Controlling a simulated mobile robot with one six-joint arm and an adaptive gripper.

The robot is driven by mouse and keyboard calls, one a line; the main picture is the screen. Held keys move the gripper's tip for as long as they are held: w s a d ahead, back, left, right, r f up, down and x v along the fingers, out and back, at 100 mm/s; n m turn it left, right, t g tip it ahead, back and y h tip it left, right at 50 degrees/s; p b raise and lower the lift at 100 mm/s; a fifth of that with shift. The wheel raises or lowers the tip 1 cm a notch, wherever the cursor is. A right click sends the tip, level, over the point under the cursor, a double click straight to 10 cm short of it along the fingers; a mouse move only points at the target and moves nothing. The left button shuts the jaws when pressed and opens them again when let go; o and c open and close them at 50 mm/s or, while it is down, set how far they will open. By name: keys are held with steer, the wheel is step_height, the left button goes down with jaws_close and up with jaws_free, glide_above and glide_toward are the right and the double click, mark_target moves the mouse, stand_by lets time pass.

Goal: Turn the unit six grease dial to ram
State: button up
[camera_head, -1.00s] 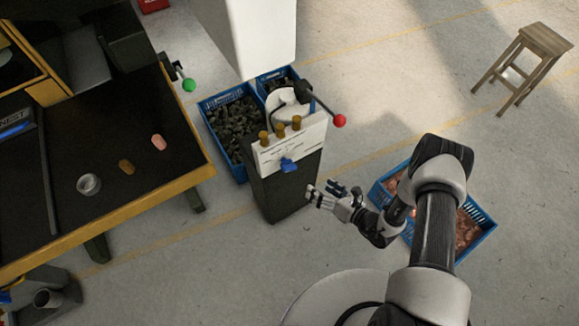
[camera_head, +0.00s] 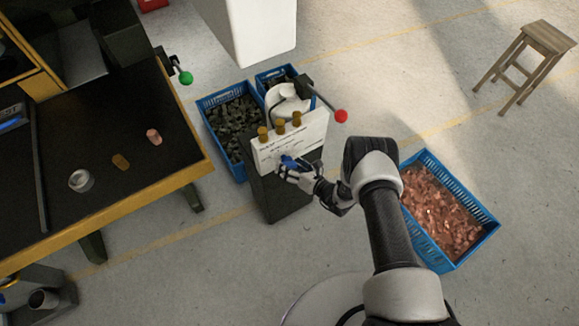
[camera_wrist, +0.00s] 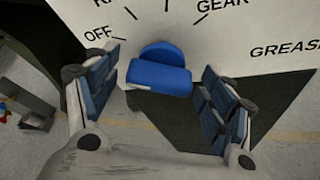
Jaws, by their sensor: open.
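The blue dial (camera_wrist: 160,74) sits low on a white label panel (camera_wrist: 270,25) in the wrist view. Marks around it read OFF at left, a partly cut-off word starting with "RA" above that, and GEAR at upper right; "GREAS" shows at the far right. In the head view the panel (camera_head: 310,138) tops a dark pedestal, and the dial is mostly hidden by my gripper (camera_head: 290,168). In the wrist view my gripper (camera_wrist: 160,100) is open, one finger on each side of the dial, with gaps showing. Where the dial points is hard to tell.
Several brass knobs (camera_head: 280,126) top the panel, and a red-ball lever (camera_head: 341,116) juts out at its right. A blue crate of copper pieces (camera_head: 492,226) lies right of my arm. Blue crates (camera_head: 206,104) stand behind the pedestal. A dark worktable (camera_head: 150,190) is at left.

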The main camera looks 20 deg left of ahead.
steer(key=shift+w+a+f, duration=0.1)
steer(key=shift+w+a, duration=0.05)
steer(key=shift+a, duration=0.2)
steer(key=shift+c, duration=0.2)
steer(key=c, duration=1)
steer(key=shift+c, duration=0.2)
steer(key=shift+f+b, duration=0.1)
steer(key=shift+b, duration=0.35)
steer(key=m+b, duration=0.1)
steer(key=b, duration=0.1)
steer(key=m+g+y+b, duration=0.1)
steer(key=b, duration=0.2)
steer(key=shift+w+d+f+m, duration=0.1)
steer(key=shift+f+m, duration=0.05)
steer(key=shift+m, duration=0.15)
steer(key=m+y+b, duration=0.1)
steer(key=m+b, duration=0.1)
steer(key=b, duration=0.1)
steer(key=shift+y, duration=0.3)
steer(key=shift+r+m+y+b, duration=0.25)
steer(key=shift+m+b, duration=0.35)
steer(key=shift+b, duration=0.35)
